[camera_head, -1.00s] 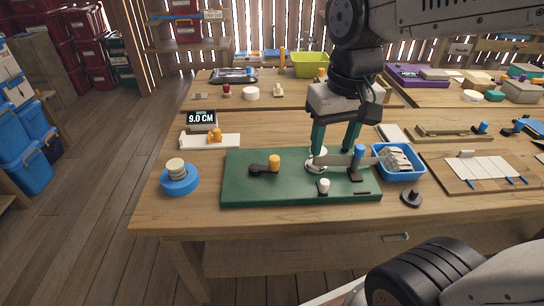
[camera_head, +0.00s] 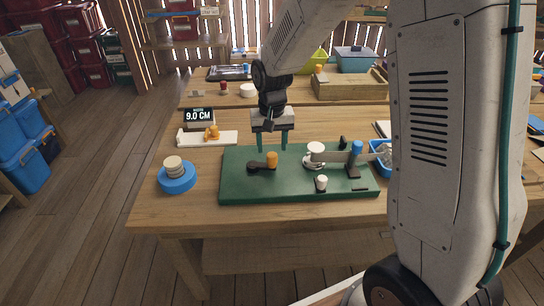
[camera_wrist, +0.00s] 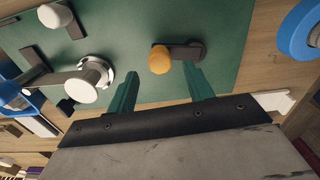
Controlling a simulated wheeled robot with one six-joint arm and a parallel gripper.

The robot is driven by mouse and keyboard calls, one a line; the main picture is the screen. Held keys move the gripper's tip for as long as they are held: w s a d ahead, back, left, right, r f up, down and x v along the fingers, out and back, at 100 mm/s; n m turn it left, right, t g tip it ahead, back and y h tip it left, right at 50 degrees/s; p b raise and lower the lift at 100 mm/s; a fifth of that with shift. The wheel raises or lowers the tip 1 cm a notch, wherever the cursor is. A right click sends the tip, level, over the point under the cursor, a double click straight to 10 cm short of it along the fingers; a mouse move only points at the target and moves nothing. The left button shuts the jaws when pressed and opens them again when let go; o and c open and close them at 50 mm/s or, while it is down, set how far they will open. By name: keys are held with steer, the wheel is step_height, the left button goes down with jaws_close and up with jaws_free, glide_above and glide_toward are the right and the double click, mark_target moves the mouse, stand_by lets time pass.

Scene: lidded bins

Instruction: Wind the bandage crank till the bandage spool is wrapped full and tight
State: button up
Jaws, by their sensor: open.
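The bandage crank (camera_head: 256,164), a dark arm with an upright orange knob (camera_head: 271,160), sits on the left of the green board (camera_head: 240,188). The white spool (camera_head: 316,152) stands right of it. A grey-brown strip (camera_head: 337,157) runs from the spool towards a blue-topped post (camera_head: 356,150). My gripper (camera_head: 271,147) is open and empty, with its green fingers pointing down just behind the knob. In the wrist view, the orange knob (camera_wrist: 160,60) lies just beyond the gap of my gripper (camera_wrist: 161,76). The spool (camera_wrist: 96,75) is outside the left finger.
A white-topped peg (camera_head: 321,183) stands at the board's front. A blue disc with pale rounds (camera_head: 177,178) is to the left. A display reading 9.0 CM (camera_head: 199,116) stands behind. A blue tray (camera_head: 379,158) is partly hidden by my arm.

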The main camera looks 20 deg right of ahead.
mark_target(273, 154)
step_height(273, 154, down, 5)
steer(key=shift+f, duration=0.1)
stand_by(0.3)
jaws_close()
steer(key=shift+d, duration=0.1)
steer(key=shift+s, duration=0.1)
